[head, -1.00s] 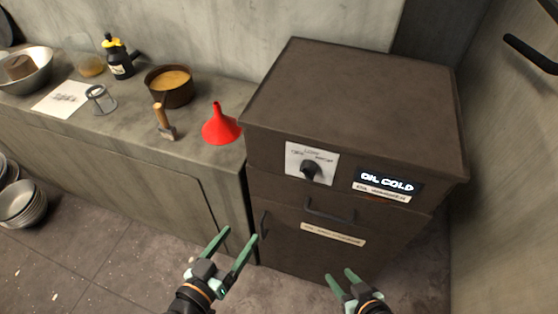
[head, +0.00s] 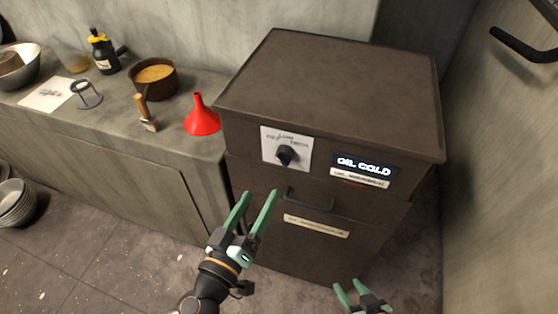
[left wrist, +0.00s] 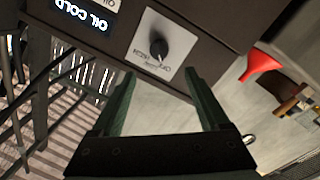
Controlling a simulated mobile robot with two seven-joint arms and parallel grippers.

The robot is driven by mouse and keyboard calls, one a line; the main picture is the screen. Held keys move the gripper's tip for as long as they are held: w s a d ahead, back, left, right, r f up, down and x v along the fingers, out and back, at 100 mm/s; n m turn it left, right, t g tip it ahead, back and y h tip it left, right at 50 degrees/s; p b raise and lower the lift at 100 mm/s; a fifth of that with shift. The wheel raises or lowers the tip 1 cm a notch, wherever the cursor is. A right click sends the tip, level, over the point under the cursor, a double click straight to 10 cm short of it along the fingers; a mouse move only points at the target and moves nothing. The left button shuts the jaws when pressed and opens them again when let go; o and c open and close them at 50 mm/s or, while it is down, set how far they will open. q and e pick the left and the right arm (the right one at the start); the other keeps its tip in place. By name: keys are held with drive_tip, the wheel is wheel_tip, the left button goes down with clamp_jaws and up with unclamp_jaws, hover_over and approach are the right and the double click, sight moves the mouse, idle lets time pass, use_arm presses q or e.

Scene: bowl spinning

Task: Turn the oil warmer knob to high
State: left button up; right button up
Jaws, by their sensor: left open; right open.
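The oil warmer (head: 330,80) is a dark brown cabinet beside the counter. Its black knob (head: 286,155) sits on a white dial plate (head: 303,142) with small markings on the upper front. The knob also shows in the left wrist view (left wrist: 158,47), above and between the fingers. A lit display (head: 364,165) to the right of it reads "OIL COLD". My left gripper (head: 254,197) is open and empty, below and left of the knob and apart from it. My right gripper (head: 352,287) is open and empty at the bottom of the head view, partly cut off.
A drawer handle (head: 307,199) sticks out below the knob. A wall with a black handle (head: 522,44) is on the right.

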sight(280, 161)
use_arm(q)
drive_tip(key=x, duration=1.1)
drive_tip(key=shift+r, duration=0.1)
clamp_jaws()
